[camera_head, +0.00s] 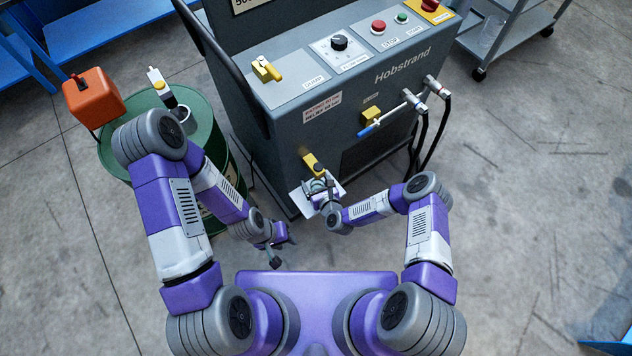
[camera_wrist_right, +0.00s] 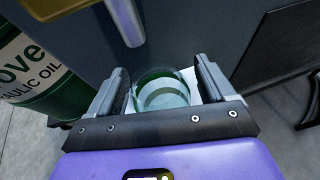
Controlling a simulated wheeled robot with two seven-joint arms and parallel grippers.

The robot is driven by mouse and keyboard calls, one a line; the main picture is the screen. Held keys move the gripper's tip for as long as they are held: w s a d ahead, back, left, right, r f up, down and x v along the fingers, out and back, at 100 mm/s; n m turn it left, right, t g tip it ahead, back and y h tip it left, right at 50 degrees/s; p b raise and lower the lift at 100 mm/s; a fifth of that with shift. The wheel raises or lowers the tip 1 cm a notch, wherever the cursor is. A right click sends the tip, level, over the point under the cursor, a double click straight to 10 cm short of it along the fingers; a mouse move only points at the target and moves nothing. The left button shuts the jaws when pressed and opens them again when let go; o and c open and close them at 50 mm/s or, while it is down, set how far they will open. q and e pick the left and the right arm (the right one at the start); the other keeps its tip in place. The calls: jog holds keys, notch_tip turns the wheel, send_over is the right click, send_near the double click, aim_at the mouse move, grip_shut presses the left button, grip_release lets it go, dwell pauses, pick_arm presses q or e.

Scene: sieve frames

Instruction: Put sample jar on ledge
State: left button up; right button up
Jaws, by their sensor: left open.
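The sample jar (camera_wrist_right: 162,92) is clear glass with a greenish tint. In the head view my right gripper (camera_head: 321,188) is at the white ledge (camera_head: 300,202) on the front of the grey machine, below a yellow valve (camera_head: 312,163). The ledge's white surface shows around the jar in the wrist view; I cannot tell whether the jar rests on it. My left gripper (camera_head: 280,245) is open and empty, lower left of the ledge.
The grey machine (camera_head: 360,90) carries knobs, buttons and a blue-handled valve (camera_head: 370,130); black hoses (camera_head: 430,135) hang at its right. A green oil drum (camera_head: 200,115) stands left, with an orange box (camera_head: 92,97) beside my left arm.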

jog(key=shift+r, duration=0.1)
jog(key=shift+s+d+r, duration=0.15)
jog(key=shift+s+r, duration=0.05)
jog(key=shift+s, duration=0.1)
jog(key=s+d+r+n+g+p, duration=0.1)
jog(key=s+d+r+n+g, duration=0.2)
jog(key=s+n, duration=0.4)
jog(key=s+d+r+n+g+p, duration=0.1)
jog(key=s+d+r+n+g, duration=0.2)
jog(key=s+r+n+g, duration=0.2)
jog(key=s+d+r+n+g+h+p, duration=0.1)
jog(key=s+d+r+n+g+p, duration=0.1)
jog(key=s+n, duration=0.9)
notch_tip(320, 180, up, 2)
jog(key=d+n+g, duration=0.1)
jog(key=n+g, duration=0.1)
jog(key=n, duration=0.3)
jog(key=shift+d+n, duration=0.4)
jog(key=shift+r, duration=0.15)
